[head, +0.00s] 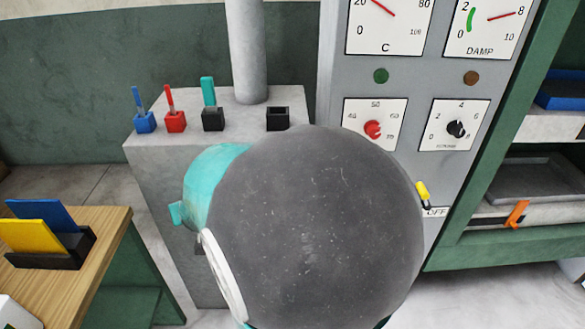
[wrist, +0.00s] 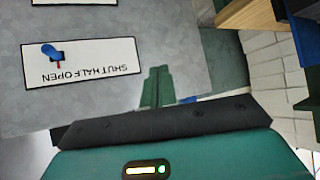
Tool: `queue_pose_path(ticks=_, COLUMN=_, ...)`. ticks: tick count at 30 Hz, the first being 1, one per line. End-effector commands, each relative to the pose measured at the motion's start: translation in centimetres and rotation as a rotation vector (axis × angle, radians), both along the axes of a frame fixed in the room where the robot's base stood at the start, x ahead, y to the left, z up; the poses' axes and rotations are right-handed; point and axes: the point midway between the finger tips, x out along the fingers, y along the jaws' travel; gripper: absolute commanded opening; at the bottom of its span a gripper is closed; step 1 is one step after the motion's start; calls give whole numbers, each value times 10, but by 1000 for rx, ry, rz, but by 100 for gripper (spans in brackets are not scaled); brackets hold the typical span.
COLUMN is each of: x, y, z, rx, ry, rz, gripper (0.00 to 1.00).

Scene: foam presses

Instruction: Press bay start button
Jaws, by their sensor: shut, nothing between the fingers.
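No button that I can surely call the bay start button shows. In the head view, a grey control panel (head: 335,65) carries a round green piece (head: 381,76) and a round brown piece (head: 471,78), and I cannot tell whether they are lamps or buttons. My own arm's large dark round joint hides the panel's lower left part. My gripper (wrist: 158,72) shows only in the wrist view, its green fingers shut together and empty, in front of a grey surface. A plate (wrist: 82,60) reading SHUT, HALF, OPEN with a blue lever (wrist: 50,52) lies up and left of the fingertips.
A red dial knob (head: 373,129), a black knob (head: 456,129) and a yellow switch (head: 422,190) at OFF sit on the panel. Blue and red levers (head: 169,105) and a teal one (head: 208,95) stand on a grey block. A wooden table (head: 105,222) is at left, green shelves at right.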

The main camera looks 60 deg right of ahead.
Motion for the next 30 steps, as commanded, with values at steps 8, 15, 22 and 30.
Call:
queue_pose_path(ticks=8, x=-74, y=-151, z=-67, rx=-282, ry=43, rz=-400, gripper=0)
queue_pose_path(ticks=15, x=-196, y=-233, z=-101, rx=-617, ry=232, rz=-696, gripper=0)
queue_pose_path(ticks=22, x=-301, y=-254, z=-108, rx=-919, ry=481, rz=-858, gripper=0)
queue_pose_path(ticks=30, x=-327, y=-253, z=-104, rx=-1012, ry=560, rz=-888, gripper=0)
